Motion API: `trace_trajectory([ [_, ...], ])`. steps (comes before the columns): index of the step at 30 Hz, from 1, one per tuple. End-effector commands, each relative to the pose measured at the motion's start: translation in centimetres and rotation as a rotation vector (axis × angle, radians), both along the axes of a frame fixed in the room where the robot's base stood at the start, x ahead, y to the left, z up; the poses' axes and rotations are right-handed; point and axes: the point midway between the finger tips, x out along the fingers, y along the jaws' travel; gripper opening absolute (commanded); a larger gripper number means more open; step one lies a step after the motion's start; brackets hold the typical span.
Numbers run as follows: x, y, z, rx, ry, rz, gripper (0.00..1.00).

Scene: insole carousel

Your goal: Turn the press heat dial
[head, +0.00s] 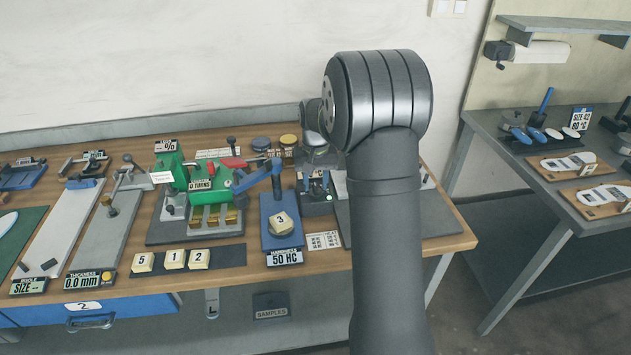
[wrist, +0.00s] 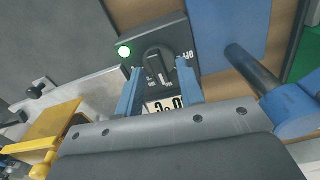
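The black heat dial (wrist: 156,62) sits on a dark control box (wrist: 177,33) in the wrist view. A white display (wrist: 160,106) below the dial is partly hidden by my gripper. My gripper (wrist: 159,70) is open, with one blue finger on each side of the dial. I cannot tell whether either finger touches it. In the head view the box (head: 317,207) stands on the bench below my wrist, and my arm hides part of that area.
A hardness stand (head: 283,241) with a blue plate and block 3 is left of the box. A green turns fixture (head: 205,178) stands further left. In the wrist view, a yellow part (wrist: 50,130) lies to the left and a dark post with a blue clamp (wrist: 292,108) to the right.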

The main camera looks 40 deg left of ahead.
Motion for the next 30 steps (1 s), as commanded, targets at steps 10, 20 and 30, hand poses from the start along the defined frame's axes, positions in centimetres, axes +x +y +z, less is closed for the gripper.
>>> trace_trajectory([
  [10, 0.01, 0.01, 0.05, 0.000, 0.000, 0.000, 0.00],
  [20, 0.03, 0.00, 0.08, 0.001, -0.001, -0.042, 0.00],
  [30, 0.09, -0.09, 0.11, 0.001, -0.001, -0.260, 0.00],
])
